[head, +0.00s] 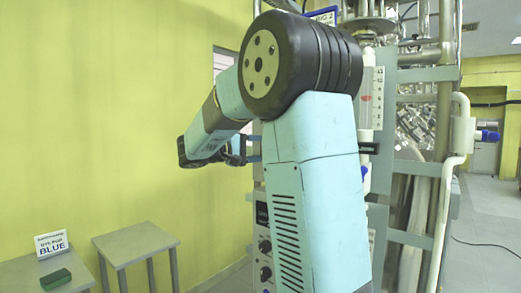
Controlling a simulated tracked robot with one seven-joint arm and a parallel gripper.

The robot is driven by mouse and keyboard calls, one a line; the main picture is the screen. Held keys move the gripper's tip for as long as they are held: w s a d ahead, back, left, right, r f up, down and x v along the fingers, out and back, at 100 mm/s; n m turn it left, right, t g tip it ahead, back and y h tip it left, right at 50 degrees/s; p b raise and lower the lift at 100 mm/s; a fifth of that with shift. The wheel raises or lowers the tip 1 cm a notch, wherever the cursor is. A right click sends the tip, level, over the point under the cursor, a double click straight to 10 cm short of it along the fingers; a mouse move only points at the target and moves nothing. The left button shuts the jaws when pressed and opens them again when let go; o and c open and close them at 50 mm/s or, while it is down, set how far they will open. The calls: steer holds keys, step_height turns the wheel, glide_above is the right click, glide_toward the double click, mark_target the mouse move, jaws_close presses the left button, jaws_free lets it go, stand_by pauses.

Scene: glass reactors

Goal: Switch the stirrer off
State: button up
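A grey control panel (263,222) with a dark display and several black knobs, one of them a lower knob (265,274), shows at the left of my arm. My arm hides its right part. I cannot read its labels or tell which control belongs to the stirrer. My gripper (250,158) is a small dark shape at the end of the bent arm, above the panel and left of the frame. It appears clear of the knobs. Its fingers are too small and partly hidden to tell whether they are open or shut.
A metal frame (420,74) with pipes and glassware stands behind and right of my arm. Two grey tables are at lower left; the nearer table (28,277) holds a "BLUE" sign (52,245) and a green block (54,277). Floor (490,222) is open at right.

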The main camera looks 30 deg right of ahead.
steer(key=shift+a+f+n, duration=0.1)
steer(key=shift+f+n, duration=0.1)
steer(key=shift+n, duration=0.2)
steer(key=o, duration=0.8)
steer(key=shift+w, duration=0.15)
steer(key=shift+c, duration=0.2)
steer(key=shift+o, duration=1.4)
steer(key=shift+r, duration=0.1)
steer(key=a, duration=1.3)
steer(key=shift+w+a, duration=0.25)
steer(key=shift+a, duration=0.1)
steer(key=s+d+f+n+y, duration=0.1)
steer(key=s+d+f+y, duration=0.3)
steer(key=s, duration=0.4)
steer(key=s+a+f+t+y, duration=0.3)
steer(key=s+f+y, duration=0.3)
steer(key=s, duration=0.3)
steer(key=s+a+f+t+y, duration=0.3)
steer(key=s+a+f+y, duration=0.2)
steer(key=s, duration=0.5)
steer(key=f+y, duration=0.2)
steer(key=shift+a+m+t+y, duration=0.2)
steer(key=shift+m+t+y, duration=0.1)
steer(key=shift+m+y, duration=0.1)
